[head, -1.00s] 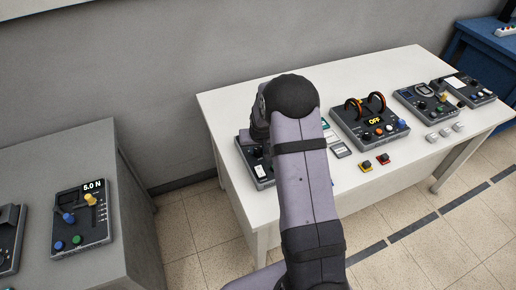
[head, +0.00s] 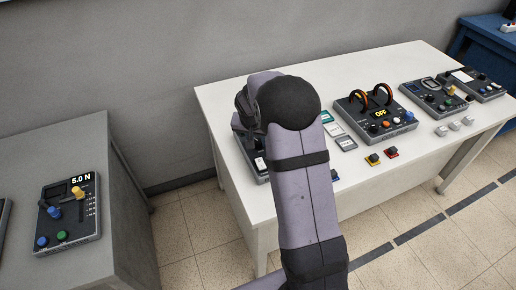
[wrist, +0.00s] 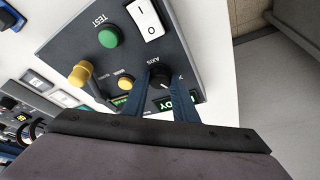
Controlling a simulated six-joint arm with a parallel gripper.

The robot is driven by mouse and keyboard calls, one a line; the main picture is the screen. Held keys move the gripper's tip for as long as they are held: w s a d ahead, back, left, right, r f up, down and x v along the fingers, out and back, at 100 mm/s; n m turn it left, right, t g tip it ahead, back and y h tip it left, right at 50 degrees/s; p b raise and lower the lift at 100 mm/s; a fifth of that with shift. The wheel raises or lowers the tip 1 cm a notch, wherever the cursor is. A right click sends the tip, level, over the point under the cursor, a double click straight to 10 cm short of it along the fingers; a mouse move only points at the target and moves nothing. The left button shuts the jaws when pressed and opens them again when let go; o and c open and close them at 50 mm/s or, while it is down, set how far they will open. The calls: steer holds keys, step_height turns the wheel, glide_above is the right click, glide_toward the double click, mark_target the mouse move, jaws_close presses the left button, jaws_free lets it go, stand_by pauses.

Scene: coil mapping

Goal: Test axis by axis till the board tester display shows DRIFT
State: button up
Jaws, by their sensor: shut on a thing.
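The board tester (wrist: 135,55) is a dark panel that fills much of the wrist view. It carries a green TEST button (wrist: 108,38), a white rocker switch (wrist: 146,20) and a dark knob (wrist: 161,77) labelled AXIS. A display (wrist: 190,102) with green letters ends in "DY"; a finger hides its left part. My gripper (wrist: 160,84) has its two blue fingers closed on the sides of the AXIS knob.
A yellow lever (wrist: 80,73) and a small yellow button (wrist: 125,82) sit near the fingers. On the white table (head: 225,100), a device with two coils (head: 375,118) reads OFF. A grey bench (head: 60,140) at left bears a device (head: 68,215) reading 5.0 N.

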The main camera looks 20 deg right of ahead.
steer(key=m+b, duration=0.2)
steer(key=b, duration=0.1)
steer(key=shift+w+f+g+h, duration=0.1)
steer(key=shift+f+g+h, duration=0.1)
steer(key=shift+g+h, duration=0.15)
steer(key=shift+a+r+m+g+h+b, duration=0.1)
steer(key=shift+m+g+h+b, duration=0.2)
steer(key=shift+m, duration=0.35)
steer(key=shift+r+m+g+y+b, duration=0.1)
steer(key=shift+m+b, duration=0.25)
steer(key=shift+m, duration=0.3)
steer(key=o, duration=1)
steer(key=shift+o, duration=0.2)
steer(key=b+v, duration=0.1)
steer(key=v, duration=0.6)
steer(key=shift+r, duration=0.2)
steer(key=shift+a, duration=0.1)
